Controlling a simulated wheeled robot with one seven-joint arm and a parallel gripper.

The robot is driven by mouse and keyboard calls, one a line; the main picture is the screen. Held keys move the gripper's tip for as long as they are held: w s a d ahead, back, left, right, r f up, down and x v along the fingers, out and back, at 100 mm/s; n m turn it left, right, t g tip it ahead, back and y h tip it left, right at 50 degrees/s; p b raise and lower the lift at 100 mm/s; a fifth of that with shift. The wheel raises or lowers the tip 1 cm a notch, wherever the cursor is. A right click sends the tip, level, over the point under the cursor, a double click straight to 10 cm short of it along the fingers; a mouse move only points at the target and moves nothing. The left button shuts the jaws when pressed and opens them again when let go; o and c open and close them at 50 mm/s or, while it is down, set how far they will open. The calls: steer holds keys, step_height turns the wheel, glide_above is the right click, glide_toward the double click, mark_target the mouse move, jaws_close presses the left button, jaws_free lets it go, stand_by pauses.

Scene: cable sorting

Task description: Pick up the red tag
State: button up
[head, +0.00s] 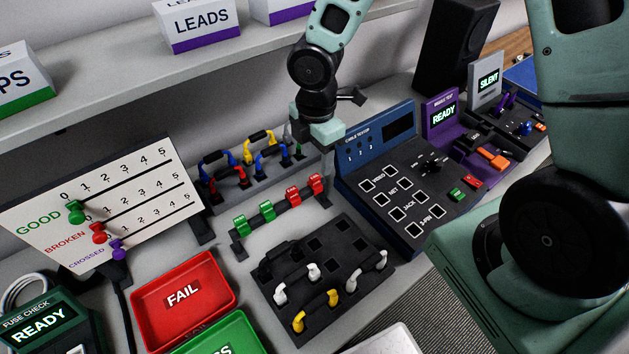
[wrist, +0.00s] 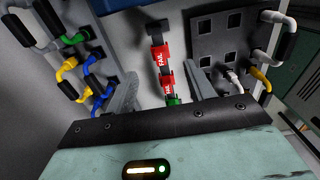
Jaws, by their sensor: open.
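Two red tags marked FAIL hang side by side on a dark rail (head: 238,247). One red tag (head: 293,195) is next to the green tags; the other red tag (head: 316,183) is at the rail's right end. My gripper (head: 322,140) is above and behind that right end in the head view; its fingertips are hard to make out there. In the wrist view my gripper (wrist: 163,80) is open and empty. The rail runs between its fingers, with one red tag (wrist: 160,57) ahead and the other red tag (wrist: 166,86) nearer. Contact with the tags is not visible.
Two green tags (head: 267,211) share the rail. A rack of coloured leads (head: 250,185) stands behind it, a black socket board (head: 305,262) in front. The blue cable tester (head: 385,165) stands right, a red FAIL tray (head: 165,312) front left. An overhead shelf (head: 130,85) is behind.

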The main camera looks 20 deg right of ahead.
mark_target(315, 177)
steer(key=shift+a+f+p, duration=0.15)
steer(key=shift+f+p, duration=0.2)
steer(key=shift+f, duration=3.5)
steer(key=c, duration=1)
